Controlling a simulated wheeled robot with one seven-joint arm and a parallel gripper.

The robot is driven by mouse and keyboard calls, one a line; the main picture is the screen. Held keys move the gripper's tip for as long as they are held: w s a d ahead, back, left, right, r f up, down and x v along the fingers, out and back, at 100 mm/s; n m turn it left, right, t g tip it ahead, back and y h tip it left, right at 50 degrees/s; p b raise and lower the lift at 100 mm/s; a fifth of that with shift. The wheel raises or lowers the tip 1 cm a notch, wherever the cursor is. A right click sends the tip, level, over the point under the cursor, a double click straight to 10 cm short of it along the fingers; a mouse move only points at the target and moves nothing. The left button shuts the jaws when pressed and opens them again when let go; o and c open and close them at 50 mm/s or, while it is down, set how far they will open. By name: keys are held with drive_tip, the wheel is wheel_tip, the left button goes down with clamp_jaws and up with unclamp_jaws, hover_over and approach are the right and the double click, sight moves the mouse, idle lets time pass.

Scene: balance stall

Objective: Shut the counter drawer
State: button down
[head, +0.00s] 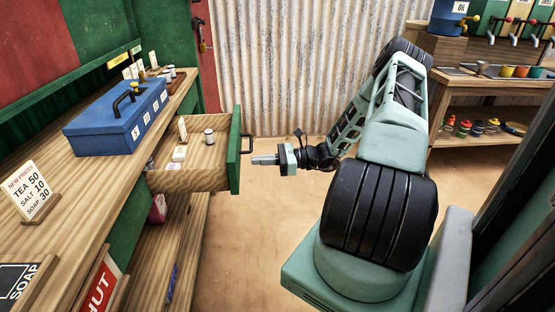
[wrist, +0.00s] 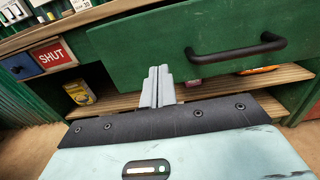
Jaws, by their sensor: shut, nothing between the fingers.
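The counter drawer (head: 192,179) is pulled out from the wooden counter, with a green front and a dark bar handle (head: 247,144). In the wrist view the drawer front (wrist: 150,38) spans the upper part, and its handle (wrist: 237,47) is right of my fingers. My gripper (head: 254,160) is shut and empty, pointing at the drawer front near the handle's lower end. In the wrist view my fingertips (wrist: 160,70) overlap the lower edge of the front; I cannot tell whether they touch it.
Inside the drawer are a small metal tin (head: 209,136) and pale blocks (head: 180,153). A blue cash box (head: 118,118) and a price sign (head: 30,194) stand on the counter. Open shelves (wrist: 130,107) lie below the drawer. The floor (head: 270,215) right of the drawer is clear.

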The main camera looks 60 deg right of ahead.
drive_tip(key=shift+x, duration=1.8)
drive_tip(key=p+x, duration=0.2)
drive_tip(key=x, duration=2.1)
drive_tip(key=shift+w+a+p, duration=0.15)
drive_tip(key=shift+a+p, duration=0.15)
drive_tip(key=shift+w+a, duration=0.25)
drive_tip(key=shift+w, duration=0.05)
drive_tip(key=shift+w+a+r, duration=0.1)
drive_tip(key=shift+r, duration=0.05)
